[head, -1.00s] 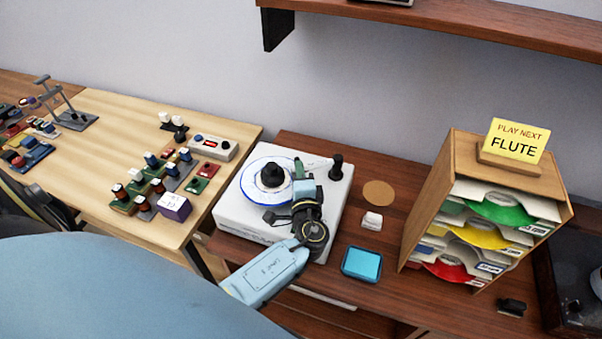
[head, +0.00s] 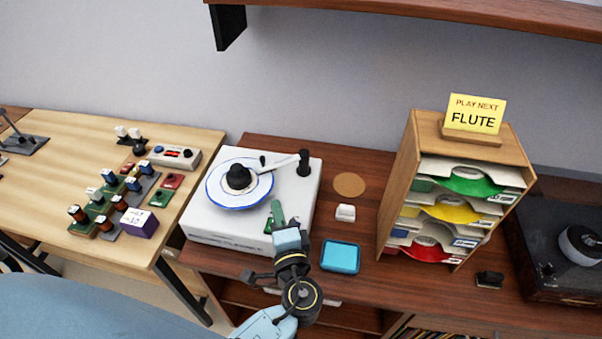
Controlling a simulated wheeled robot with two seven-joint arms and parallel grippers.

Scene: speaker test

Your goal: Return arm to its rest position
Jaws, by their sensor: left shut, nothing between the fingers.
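My left gripper (head: 274,212) is shut and empty, over the front right part of the white turntable (head: 215,230). Its arm comes in from the bottom of the head view. A white disc with a blue ring (head: 222,193) lies on the turntable, with a black knob (head: 239,177) at its middle. My right gripper is not in view.
Right of the turntable are a cork disc (head: 349,185), a small white block (head: 345,213) and a blue pad (head: 340,257). A wooden sleeve rack (head: 396,185) bears a yellow FLUTE sign (head: 473,112). Electronic parts cover the pale table (head: 60,140). A shelf (head: 400,14) hangs above.

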